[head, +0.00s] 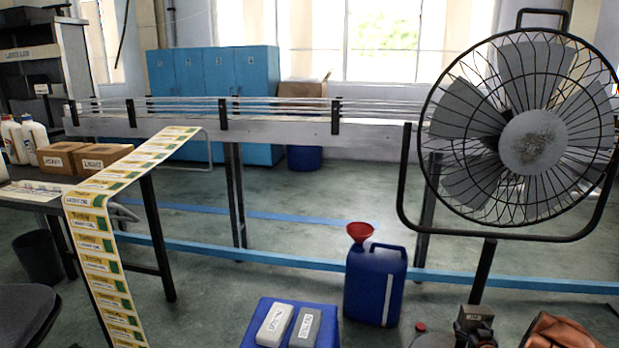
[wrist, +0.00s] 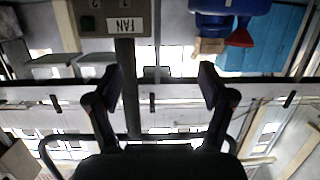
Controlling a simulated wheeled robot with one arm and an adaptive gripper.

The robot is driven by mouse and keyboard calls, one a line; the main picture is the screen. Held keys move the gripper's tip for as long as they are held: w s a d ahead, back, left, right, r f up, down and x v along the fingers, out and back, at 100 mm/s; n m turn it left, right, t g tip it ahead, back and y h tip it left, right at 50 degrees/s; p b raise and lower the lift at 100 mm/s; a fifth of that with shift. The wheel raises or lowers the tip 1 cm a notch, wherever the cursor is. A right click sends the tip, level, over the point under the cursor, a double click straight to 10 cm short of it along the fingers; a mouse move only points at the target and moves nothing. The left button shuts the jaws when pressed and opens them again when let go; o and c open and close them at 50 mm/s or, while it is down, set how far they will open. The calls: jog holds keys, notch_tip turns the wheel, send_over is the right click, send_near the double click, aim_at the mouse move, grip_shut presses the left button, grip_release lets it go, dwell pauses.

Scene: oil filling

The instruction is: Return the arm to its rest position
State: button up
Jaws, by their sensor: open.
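My gripper (wrist: 160,88) shows in the wrist view with its two dark fingers spread wide apart and nothing between them. It is not visible in the head view. The wrist picture appears upside down. A box labelled FAN (wrist: 112,22) on a post stands beyond the fingers, toward the upper left there. In the head view, a blue jerrycan (head: 374,285) stands on the floor right of centre, with a red funnel (head: 359,232) at its top. The red funnel also shows in the wrist view (wrist: 240,38), at the upper right, apart from my fingers.
A large fan (head: 533,138) on a black stand fills the right side. A blue stand (head: 262,309) with two labelled blocks is at the bottom centre. A conveyor (head: 280,127) crosses the back. A label strip (head: 102,265) hangs at left.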

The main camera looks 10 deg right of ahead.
jog(key=w+a+r+n+g+y+p, duration=0.15)
jog(key=a+r+p, duration=0.35)
jog(key=r, duration=0.5)
jog(key=w+a+r+m+g+p, duration=0.1)
jog(key=a+r+g+p, duration=0.2)
jog(key=a+r, duration=0.6)
jog(key=s+a+r+n+g+y+p, duration=0.15)
jog(key=s+a+r+p, duration=0.25)
jog(key=s+a+r, duration=0.5)
jog(key=s+a+r+g+p, duration=0.3)
jog(key=s+a+r+p, duration=0.25)
jog(key=r, duration=0.45)
jog(key=s+a+r+g+p, duration=0.2)
jog(key=s+a+r, duration=0.3)
jog(key=s, duration=0.6)
jog(key=s+a+r+g+y+p, duration=0.1)
jog(key=s+a+r+g+p, duration=0.2)
jog(key=s, duration=0.8)
jog(key=s+a+r+g+p, duration=0.2)
jog(key=s+a+r+p, duration=0.3)
jog(key=s+r, duration=0.5)
jog(key=s+a, duration=0.1)
jog(key=a, duration=0.1)
jog(key=shift+s+a+r+n, duration=0.3)
jog(key=shift+s+r+n, duration=0.05)
jog(key=shift+n, duration=0.05)
